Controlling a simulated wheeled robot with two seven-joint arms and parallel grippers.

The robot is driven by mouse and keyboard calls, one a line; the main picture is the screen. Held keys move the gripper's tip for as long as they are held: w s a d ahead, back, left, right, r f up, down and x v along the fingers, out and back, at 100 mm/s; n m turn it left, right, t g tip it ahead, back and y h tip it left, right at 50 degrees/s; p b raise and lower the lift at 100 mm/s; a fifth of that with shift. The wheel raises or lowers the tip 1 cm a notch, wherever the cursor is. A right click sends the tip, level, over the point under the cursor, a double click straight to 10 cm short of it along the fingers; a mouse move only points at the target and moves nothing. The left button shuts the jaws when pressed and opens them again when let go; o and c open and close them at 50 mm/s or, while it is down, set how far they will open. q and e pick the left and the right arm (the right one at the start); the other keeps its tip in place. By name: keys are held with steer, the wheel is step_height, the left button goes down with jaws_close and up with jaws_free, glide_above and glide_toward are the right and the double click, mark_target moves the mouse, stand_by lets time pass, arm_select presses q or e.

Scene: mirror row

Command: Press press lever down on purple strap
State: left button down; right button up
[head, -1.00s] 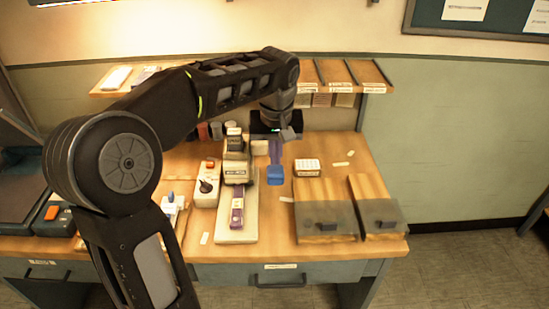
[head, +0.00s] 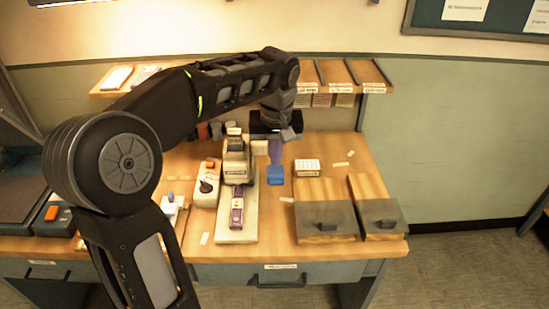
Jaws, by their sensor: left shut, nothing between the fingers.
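The press (head: 236,168) stands on a pale base plate (head: 238,237) in the middle of the bench. The purple strap (head: 237,210) lies lengthwise on that plate, with its rear end at the front of the press head. Right of the press is what looks like the press lever, a purple bar (head: 275,152) ending in a blue block (head: 275,175). My left gripper (head: 288,135) is shut and empty, pointing down at the back of the purple bar. I cannot tell whether it touches the bar. My right gripper is not in view.
A control box (head: 207,185) with a dark knob stands left of the press. A shelf (head: 340,75) runs along the back wall.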

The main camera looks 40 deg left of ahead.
arm_select(q)
steer(key=shift+f, duration=0.15)
step_height(320, 180, down, 10)
steer(key=b, duration=0.7)
steer(key=shift+b, duration=0.35)
stand_by(0.9)
steer(key=shift+r, duration=0.2)
step_height(320, 180, up, 15)
steer(key=p, duration=1.2)
steer(key=shift+f, duration=0.1)
